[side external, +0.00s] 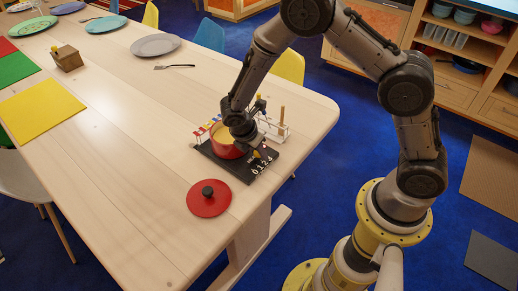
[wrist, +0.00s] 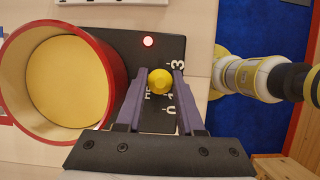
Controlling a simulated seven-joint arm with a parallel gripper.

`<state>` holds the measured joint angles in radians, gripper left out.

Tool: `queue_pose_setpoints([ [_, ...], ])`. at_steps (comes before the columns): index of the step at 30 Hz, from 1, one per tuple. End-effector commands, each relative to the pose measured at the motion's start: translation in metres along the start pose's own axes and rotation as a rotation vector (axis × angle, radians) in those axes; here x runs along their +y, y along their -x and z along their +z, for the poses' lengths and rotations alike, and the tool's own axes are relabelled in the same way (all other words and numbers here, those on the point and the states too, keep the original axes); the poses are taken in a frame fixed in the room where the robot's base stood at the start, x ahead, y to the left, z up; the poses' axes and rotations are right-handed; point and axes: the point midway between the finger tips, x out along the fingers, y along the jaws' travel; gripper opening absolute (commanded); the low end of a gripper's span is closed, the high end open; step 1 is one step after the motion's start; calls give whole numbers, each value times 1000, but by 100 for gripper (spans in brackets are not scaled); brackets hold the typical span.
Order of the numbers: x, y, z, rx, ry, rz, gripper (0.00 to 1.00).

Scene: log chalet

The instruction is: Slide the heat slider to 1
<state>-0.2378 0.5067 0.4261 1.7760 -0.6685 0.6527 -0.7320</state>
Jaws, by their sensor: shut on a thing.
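The heat slider's yellow knob (wrist: 160,82) sits on a black hot plate panel (wrist: 117,38) printed with a column of numbers. My gripper (wrist: 160,76) is shut on the knob, with one purple-grey finger on each side. The 0 (wrist: 171,110) and the 3 (wrist: 180,65) can be read; the marks between them are partly covered by the right finger, so the knob's exact setting is unclear. In the side view the hot plate (side external: 220,160) lies near the table's edge, and my gripper (side external: 255,145) is low over its numbered side.
A red lid (side external: 209,198) lies nearby. A small rack (side external: 274,130) stands behind. The table's (side external: 140,130) left middle is mostly clear.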

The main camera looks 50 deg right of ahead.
Motion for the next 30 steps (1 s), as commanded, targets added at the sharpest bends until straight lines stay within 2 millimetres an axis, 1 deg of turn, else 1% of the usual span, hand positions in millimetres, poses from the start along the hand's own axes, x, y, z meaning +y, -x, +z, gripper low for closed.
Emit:
queue_pose_setpoints([
  [15,0,9,-19,0,-1,2,0],
  [27,0,9,-19,0,-1,2,0],
  [28,0,9,-19,0,-1,2,40],
  [30,0,9,-19,0,-1,2,53],
])
